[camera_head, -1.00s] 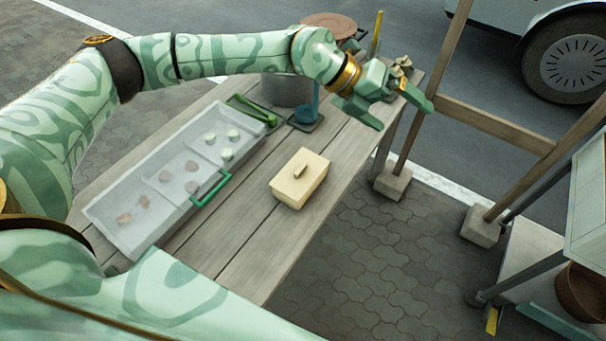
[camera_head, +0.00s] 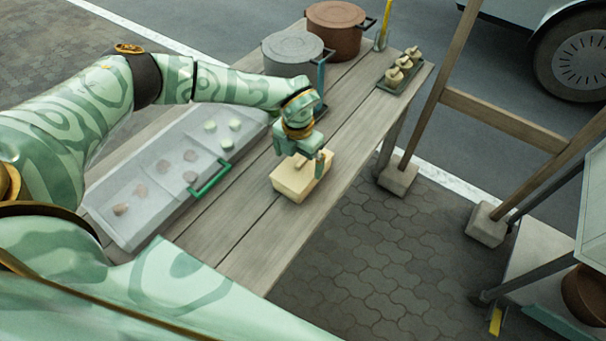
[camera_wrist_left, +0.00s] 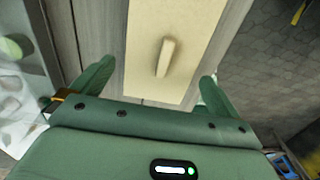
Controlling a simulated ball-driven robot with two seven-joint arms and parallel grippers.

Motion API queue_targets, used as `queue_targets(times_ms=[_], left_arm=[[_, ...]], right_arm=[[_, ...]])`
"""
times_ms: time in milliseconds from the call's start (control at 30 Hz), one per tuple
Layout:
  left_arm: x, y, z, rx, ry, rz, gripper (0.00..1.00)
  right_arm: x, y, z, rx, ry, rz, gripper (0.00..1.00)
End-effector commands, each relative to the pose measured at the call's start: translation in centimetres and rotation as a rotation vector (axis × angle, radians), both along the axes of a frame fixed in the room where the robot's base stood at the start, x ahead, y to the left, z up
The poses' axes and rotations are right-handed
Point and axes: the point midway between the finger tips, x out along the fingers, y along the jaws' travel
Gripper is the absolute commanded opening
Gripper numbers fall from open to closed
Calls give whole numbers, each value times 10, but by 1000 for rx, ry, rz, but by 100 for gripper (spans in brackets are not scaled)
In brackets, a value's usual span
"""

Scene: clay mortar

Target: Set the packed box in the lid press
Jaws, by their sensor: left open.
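The packed box (camera_head: 290,184) is cream, oblong, with a bar-like handle on its top. It sits on the wooden table near the right-hand edge. My left gripper (camera_head: 301,160) is over the box, its fingers spread and hiding part of it. In the left wrist view the box (camera_wrist_left: 194,50) and its handle (camera_wrist_left: 166,57) lie ahead between the open fingers (camera_wrist_left: 155,88). I cannot tell whether a finger touches the box. I cannot pick out a lid press. My right gripper is out of view.
A clear compartment tray (camera_head: 130,232) with pale pieces and a green handle (camera_head: 210,178) lies left of the box. A grey pot (camera_head: 290,50), a brown pot (camera_head: 336,32) and a small tray of knobbed items (camera_head: 400,70) stand at the far end. Wooden posts (camera_head: 432,100) rise to the right.

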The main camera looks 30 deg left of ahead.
Motion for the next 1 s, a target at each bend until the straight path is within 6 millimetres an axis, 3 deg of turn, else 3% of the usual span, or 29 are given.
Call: queue_targets(times_ms=[333, 633, 667, 800, 1000], left_arm=[[8, -2, -49, 1, 4, 1, 100], [9, -2, -54, 0, -1, 2, 100], [9, -2, -54, 0, -1, 2, 97], [9, -2, -54, 0, -1, 2, 62], [9, -2, -53, 0, -1, 2, 58]], right_arm=[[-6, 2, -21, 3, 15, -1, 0], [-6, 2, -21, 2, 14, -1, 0], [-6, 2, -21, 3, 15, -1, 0], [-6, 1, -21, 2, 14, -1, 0], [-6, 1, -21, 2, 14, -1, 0]])
